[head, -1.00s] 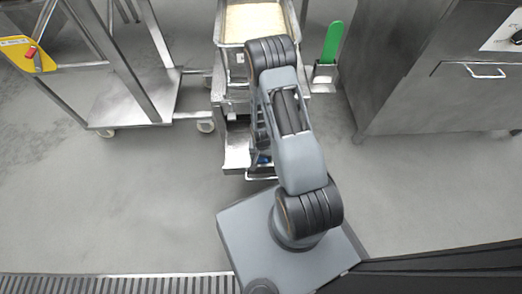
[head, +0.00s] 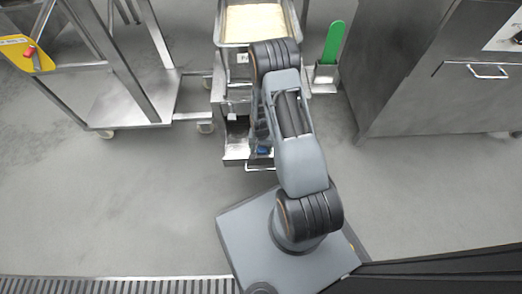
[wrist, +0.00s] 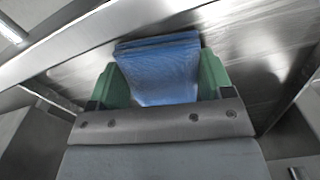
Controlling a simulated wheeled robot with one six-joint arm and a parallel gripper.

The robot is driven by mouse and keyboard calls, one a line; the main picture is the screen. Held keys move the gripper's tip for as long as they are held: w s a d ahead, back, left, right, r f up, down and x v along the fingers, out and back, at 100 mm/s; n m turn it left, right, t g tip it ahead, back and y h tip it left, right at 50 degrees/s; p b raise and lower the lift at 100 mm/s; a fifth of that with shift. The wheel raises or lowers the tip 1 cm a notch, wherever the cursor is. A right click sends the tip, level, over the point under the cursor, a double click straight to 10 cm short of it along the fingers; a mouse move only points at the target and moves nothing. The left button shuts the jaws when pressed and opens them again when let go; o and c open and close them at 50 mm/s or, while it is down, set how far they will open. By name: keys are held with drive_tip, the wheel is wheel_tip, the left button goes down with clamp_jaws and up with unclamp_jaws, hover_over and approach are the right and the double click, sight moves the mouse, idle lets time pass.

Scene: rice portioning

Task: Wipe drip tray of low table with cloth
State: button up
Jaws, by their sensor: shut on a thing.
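In the wrist view, a folded blue cloth (wrist: 160,68) sits between the green fingers of my gripper (wrist: 157,85), which is shut on it. The cloth lies over the shiny metal drip tray (wrist: 245,45); I cannot tell whether it touches the surface. In the head view, the drip tray (head: 236,150) sticks out low at the front of the low table (head: 228,90). A small bit of the blue cloth (head: 264,151) shows beside my arm. My arm hides the gripper and the right part of the tray in the head view.
A pan of rice (head: 255,22) stands on top of the low table. A green paddle (head: 333,42) stands in a metal holder (head: 326,78) at its right. A wheeled metal rack (head: 130,95) is at left and a steel cabinet (head: 420,90) at right. Grey floor in front is clear.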

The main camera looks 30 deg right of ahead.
drive_tip(key=shift+w+d, duration=0.3)
drive_tip(key=shift+w, duration=0.35)
drive_tip(key=shift+w+d+f+b, duration=0.1)
drive_tip(key=shift+w+d+b, duration=0.15)
drive_tip(key=shift+w, duration=0.25)
drive_tip(key=shift+w+d+r+b, duration=0.1)
drive_tip(key=shift+w+d+b, duration=0.15)
drive_tip(key=shift+w, duration=0.3)
drive_tip(key=shift+w+d+f+b, duration=0.15)
drive_tip(key=shift+w+b, duration=0.15)
drive_tip(key=shift+w, duration=0.2)
drive_tip(key=shift+r+p, duration=2.25)
drive_tip(key=shift+r, duration=0.85)
drive_tip(key=shift+r, duration=0.1)
drive_tip(key=shift+r+p, duration=1.1)
drive_tip(key=shift+r, duration=0.3)
